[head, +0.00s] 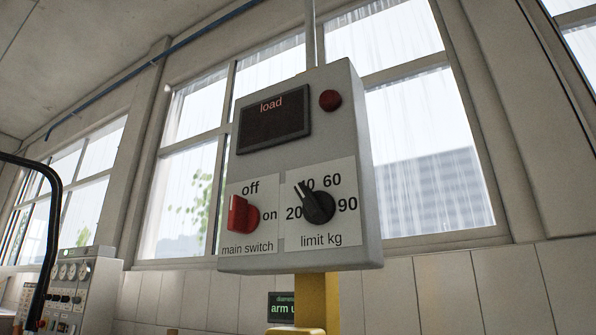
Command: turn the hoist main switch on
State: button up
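The hoist control box (345,170) is a grey panel seen from below, in the middle of the head view. The red main switch (242,215) is a rotary knob at its lower left, on a white label marked "off" above and "on" to the right. Its raised grip stands about upright, towards "off". Beside it, the black limit knob (319,207) points up and left, between 20 and 40. The display (273,122) marked "load" is dark, with no figure visible. My gripper is not in view.
A dark red round button or lamp (330,100) sits at the box's upper right. A yellow post (317,300) is below the box, with a small green-text screen (282,307) beside it. Another panel with dials (72,290) stands at lower left, near a black curved tube (50,240).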

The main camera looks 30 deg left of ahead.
aim_at(243, 218)
jog(key=l+u, duration=0.1)
jog(key=u, duration=0.35)
jog(key=k+u, duration=0.1)
jog(key=u, duration=0.3)
jog(key=l+u, duration=0.1)
jog(key=u, duration=0.35)
jog(key=k+u, duration=0.1)
jog(key=u, duration=0.35)
jog(key=k, duration=0.3)
